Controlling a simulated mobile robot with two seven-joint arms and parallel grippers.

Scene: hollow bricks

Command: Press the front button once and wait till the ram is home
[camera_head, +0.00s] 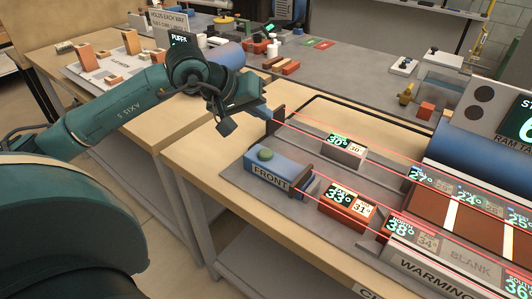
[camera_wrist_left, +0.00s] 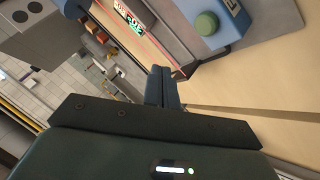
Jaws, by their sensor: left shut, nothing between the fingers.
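The front button is a green dome (camera_head: 265,154) on top of a blue box marked FRONT (camera_head: 271,170), on a grey plate at the near side of the bench. The button (camera_wrist_left: 206,23) also shows at the top right of the left wrist view. My left gripper (camera_head: 264,112) is shut and empty, above and behind the box, apart from the button. Its closed fingers show in the left wrist view (camera_wrist_left: 162,84). A large blue cylinder (camera_head: 470,145) lies under a RAM panel at the right; I cannot tell the ram's position. My right gripper is not in view.
A grey brick (camera_head: 345,151) and an orange brick (camera_head: 347,210) with number displays stand right of the box. Red lines cross the plate towards a WARMING bay (camera_head: 445,270) with labelled bricks. A dark bracket (camera_head: 303,178) stands beside the box. The wood near the front edge is clear.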

